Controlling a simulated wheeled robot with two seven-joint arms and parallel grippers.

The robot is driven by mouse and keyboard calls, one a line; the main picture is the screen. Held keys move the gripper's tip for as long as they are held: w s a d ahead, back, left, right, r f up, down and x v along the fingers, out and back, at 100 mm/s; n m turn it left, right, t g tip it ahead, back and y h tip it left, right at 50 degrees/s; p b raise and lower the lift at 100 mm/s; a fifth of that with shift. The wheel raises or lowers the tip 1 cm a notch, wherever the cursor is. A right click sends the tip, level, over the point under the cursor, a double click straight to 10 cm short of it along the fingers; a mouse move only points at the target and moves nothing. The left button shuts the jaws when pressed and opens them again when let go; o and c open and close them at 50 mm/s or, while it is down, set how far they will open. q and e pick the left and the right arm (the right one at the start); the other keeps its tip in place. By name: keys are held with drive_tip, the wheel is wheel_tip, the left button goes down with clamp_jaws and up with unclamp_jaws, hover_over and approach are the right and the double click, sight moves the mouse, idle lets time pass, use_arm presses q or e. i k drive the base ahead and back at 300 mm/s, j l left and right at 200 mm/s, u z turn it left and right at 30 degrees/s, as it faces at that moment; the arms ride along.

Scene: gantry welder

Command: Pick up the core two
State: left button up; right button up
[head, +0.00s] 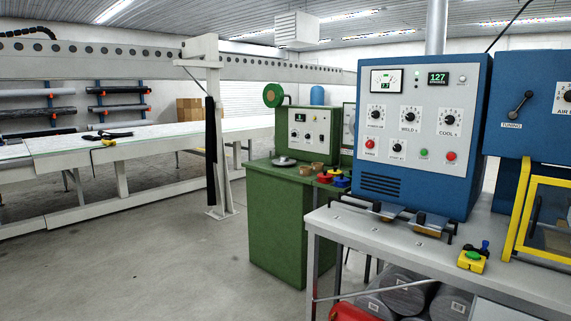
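No label reading "core two" is legible in the head view, so I cannot tell which thing it is. Two small brown, cardboard-coloured pieces (317,167) stand on top of the green cabinet (268,215), near its front edge. Beside them are small red, yellow and blue pieces (338,181). A round metal dish (284,161) lies to their left. Neither of my grippers is in view.
A grey table (345,220) at right carries a blue control box (420,130) and a yellow button box (473,260). Dark grey rolls (405,295) lie under it. A long white gantry bench (70,152) stands at left. The floor (150,265) in front is clear.

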sight(316, 167)
drive_tip(key=i+u, duration=0.25)
drive_tip(key=i+j+u, duration=0.1)
drive_tip(key=i+u, duration=0.15)
drive_tip(key=i, duration=0.3)
drive_tip(key=i+u, duration=0.25)
drive_tip(key=i, duration=0.3)
drive_tip(key=i+l+u, duration=0.15)
drive_tip(key=i+u, duration=0.15)
drive_tip(key=i, duration=0.25)
drive_tip(key=i+l+u, duration=0.25)
drive_tip(key=i, duration=0.3)
drive_tip(key=i+z, duration=0.3)
drive_tip(key=i, duration=0.3)
drive_tip(key=i+j+z, duration=0.1)
drive_tip(key=i+z, duration=0.2)
drive_tip(key=i, duration=0.3)
drive_tip(key=i+j+z, duration=0.3)
drive_tip(key=i, duration=0.3)
